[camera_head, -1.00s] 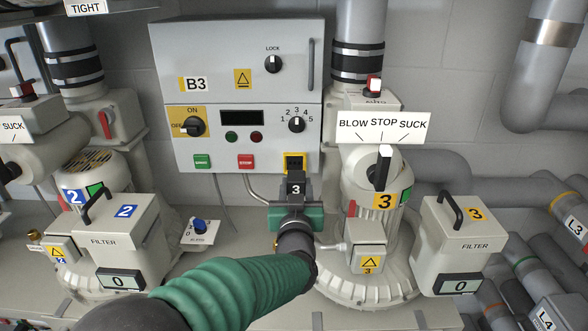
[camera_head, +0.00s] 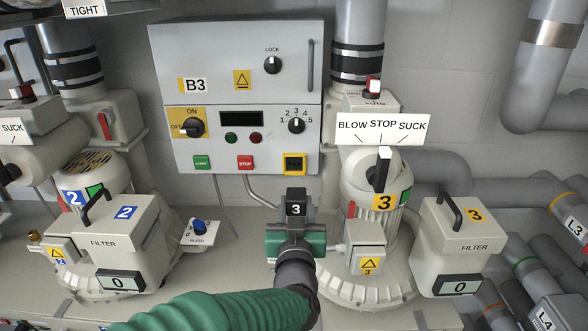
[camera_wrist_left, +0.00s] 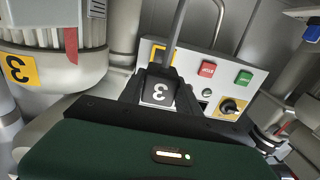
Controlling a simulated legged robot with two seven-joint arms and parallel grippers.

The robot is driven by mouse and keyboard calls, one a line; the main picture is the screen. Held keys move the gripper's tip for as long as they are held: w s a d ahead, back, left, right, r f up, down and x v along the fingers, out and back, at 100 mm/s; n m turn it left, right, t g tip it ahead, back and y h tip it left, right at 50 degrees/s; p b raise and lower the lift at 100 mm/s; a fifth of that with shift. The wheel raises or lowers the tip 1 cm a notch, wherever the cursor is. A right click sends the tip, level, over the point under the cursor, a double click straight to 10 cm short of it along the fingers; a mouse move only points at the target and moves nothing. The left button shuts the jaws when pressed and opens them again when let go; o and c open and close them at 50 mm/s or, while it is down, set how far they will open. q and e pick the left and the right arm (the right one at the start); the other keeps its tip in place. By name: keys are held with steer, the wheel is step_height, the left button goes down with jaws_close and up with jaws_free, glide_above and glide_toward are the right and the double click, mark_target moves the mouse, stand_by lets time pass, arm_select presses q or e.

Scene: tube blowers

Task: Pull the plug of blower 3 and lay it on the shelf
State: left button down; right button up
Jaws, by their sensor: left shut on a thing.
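The black plug (camera_head: 296,209) with a white 3 on its face is held in my left gripper (camera_head: 295,225), whose green body is just below it. In the left wrist view the plug (camera_wrist_left: 157,92) stands upright between the dark fingers, with a grey cable rising from it. The yellow-framed socket (camera_head: 294,163) on the B3 panel shows uncovered, above and apart from the plug. Blower 3 (camera_head: 372,215) stands just right of the gripper. The shelf (camera_head: 240,258) is the pale surface under the blowers. My right gripper is not in view.
The B3 cabinet (camera_head: 240,95) is behind the gripper. Filter box 3 (camera_head: 460,245) is at the right and filter box 2 (camera_head: 115,240) at the left. A small box (camera_head: 367,247) on blower 3 is close to the gripper. Bare shelf shows left of the gripper.

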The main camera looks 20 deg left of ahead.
arm_select(q)
steer(key=p+v, duration=0.1)
steer(key=v, duration=0.8)
stand_by(0.3)
steer(key=shift+w+a, duration=0.1)
